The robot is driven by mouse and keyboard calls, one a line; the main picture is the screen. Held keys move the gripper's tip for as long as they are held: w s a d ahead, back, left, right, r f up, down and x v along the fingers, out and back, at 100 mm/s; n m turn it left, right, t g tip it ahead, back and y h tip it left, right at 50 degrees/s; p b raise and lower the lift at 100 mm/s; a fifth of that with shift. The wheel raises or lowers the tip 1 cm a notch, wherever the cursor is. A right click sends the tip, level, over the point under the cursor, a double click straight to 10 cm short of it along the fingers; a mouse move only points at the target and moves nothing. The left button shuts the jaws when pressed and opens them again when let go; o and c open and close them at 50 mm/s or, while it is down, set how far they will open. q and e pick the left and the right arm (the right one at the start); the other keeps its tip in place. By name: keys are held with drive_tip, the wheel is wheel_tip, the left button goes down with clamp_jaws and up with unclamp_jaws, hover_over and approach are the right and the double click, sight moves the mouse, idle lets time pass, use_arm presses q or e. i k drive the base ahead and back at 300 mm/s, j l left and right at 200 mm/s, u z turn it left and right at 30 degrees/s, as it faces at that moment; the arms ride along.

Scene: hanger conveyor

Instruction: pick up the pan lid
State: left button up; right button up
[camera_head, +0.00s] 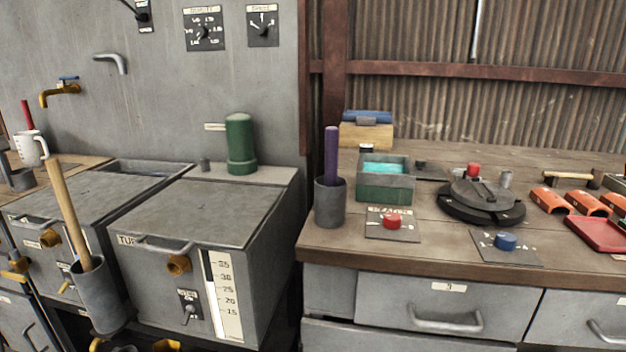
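A round dark grey lid-like disc (482,195) with a raised bar across its top lies on a wider black round base (481,214) on the wooden workbench at the right. It looks like the pan lid, though I cannot tell for sure whether the base under it is a pan. Neither of my grippers shows in this view.
The wooden workbench (400,248) also holds a green box (385,186), a cup with a purple rod (331,203), red (392,221) and blue (505,241) knobs, orange curved pieces (551,200) and a red tray (598,234). Grey tanks (205,215) stand at the left.

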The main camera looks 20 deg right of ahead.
sight(423, 170)
drive_tip(key=z, duration=1.2)
